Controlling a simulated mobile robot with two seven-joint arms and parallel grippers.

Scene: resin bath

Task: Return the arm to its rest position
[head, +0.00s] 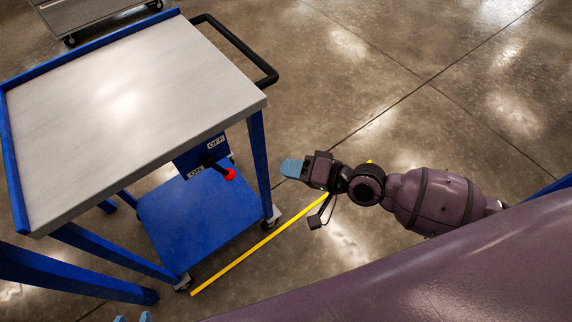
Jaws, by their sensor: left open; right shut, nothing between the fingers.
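My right arm comes in from the right. Its gripper (291,168) has light blue fingertips that are shut and empty, pointing left toward the cart, apart from it over the floor. My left gripper (133,318) shows only as two light blue fingertips at the bottom edge, spaced apart and open; the rest of it is out of frame. No object is seen between its tips.
A cart with a grey metal top (130,100) and blue legs stands at left. A switch box (200,157) marked ON and OFF, with a red-tipped lever (229,174), hangs under its edge, above a blue lower shelf (195,215). A yellow floor line (250,250) runs alongside. Open floor lies at upper right.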

